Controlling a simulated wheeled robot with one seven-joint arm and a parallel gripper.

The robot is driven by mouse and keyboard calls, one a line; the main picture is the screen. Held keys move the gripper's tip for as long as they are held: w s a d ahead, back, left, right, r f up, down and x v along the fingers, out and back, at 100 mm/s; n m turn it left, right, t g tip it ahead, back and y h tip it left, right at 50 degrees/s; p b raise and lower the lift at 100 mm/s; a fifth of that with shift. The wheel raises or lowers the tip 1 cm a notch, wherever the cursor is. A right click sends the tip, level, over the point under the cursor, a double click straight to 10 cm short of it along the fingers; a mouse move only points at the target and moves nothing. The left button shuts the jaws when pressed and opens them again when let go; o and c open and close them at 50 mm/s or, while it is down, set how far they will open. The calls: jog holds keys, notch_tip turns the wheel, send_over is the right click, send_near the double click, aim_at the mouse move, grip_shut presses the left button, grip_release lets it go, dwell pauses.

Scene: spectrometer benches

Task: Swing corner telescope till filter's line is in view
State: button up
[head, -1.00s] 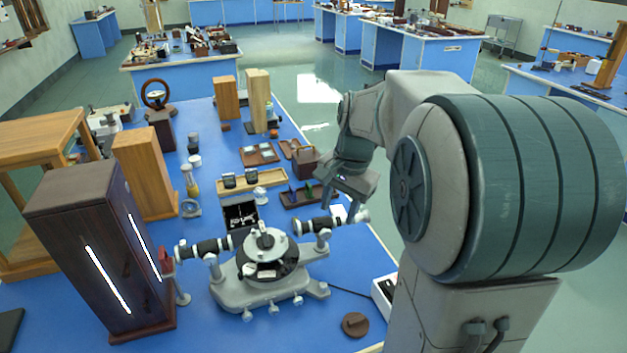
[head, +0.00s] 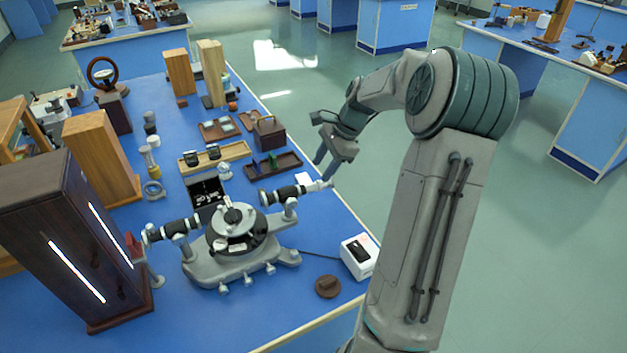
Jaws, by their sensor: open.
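The spectrometer (head: 235,245) stands on the blue bench, with a round dark table at its centre. Its telescope (head: 288,193), a black and silver tube, points right and slightly back. The collimator (head: 170,231) points left to the tall dark lamp housing (head: 75,240), which has bright slits. A small red piece (head: 136,245), possibly the filter, stands between housing and collimator. My gripper (head: 324,168) is open, with its fingers pointing down just above the telescope's right end; contact cannot be told. No spectral line can be seen.
A white box with a dark screen (head: 358,256) and a brown disc (head: 328,286) lie right of the spectrometer. Behind it are a dark tray (head: 290,160), a light wooden rack (head: 235,153) and wooden blocks (head: 211,72). The bench's right edge is close by.

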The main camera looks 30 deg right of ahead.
aim_at(313, 184)
jog(key=x, duration=0.6)
jog(key=shift+a+f+p, duration=0.15)
jog(key=shift+f+p, duration=0.1)
jog(key=shift+p, duration=0.1)
grip_shut()
